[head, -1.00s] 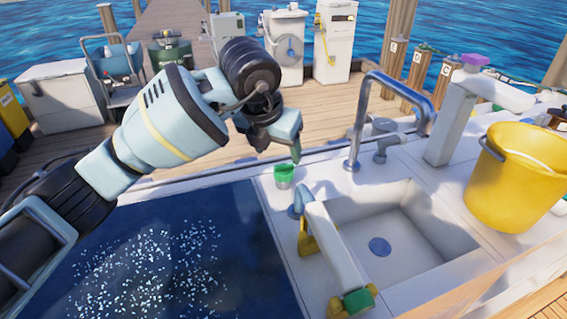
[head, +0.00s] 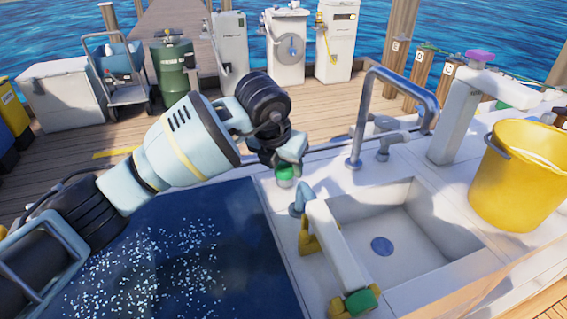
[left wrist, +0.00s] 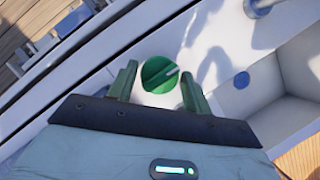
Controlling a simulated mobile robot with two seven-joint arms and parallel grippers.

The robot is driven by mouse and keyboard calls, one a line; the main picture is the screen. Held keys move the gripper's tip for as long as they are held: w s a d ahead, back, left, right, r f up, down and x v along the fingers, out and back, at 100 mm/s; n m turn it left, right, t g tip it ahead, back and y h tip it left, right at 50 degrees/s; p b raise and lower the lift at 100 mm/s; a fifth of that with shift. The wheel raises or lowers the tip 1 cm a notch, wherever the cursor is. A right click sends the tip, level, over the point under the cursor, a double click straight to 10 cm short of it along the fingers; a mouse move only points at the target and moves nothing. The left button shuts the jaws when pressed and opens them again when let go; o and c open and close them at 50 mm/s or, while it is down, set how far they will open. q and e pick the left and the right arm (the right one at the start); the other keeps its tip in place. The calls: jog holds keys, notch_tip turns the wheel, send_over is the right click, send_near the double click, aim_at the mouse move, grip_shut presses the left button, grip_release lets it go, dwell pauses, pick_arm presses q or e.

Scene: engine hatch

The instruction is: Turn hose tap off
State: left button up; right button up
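A round green knob (head: 285,173) stands on the white counter at the left of the sink, partly hidden by my left gripper. In the left wrist view the knob (left wrist: 160,75) has a raised bar with a pale mark pointing to the right. My left gripper (head: 287,160) is over the knob, pointing down. In the left wrist view its two green fingers (left wrist: 158,76) are apart, one on each side of the knob. I cannot tell whether they touch it. My right gripper is not in view.
A white sink (head: 405,240) with a tall metal faucet (head: 362,110) lies to the right. A yellow bucket (head: 515,185) and a purple-topped white fixture (head: 455,115) are farther right.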

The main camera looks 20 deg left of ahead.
pick_arm(q)
jog(key=c, duration=0.6)
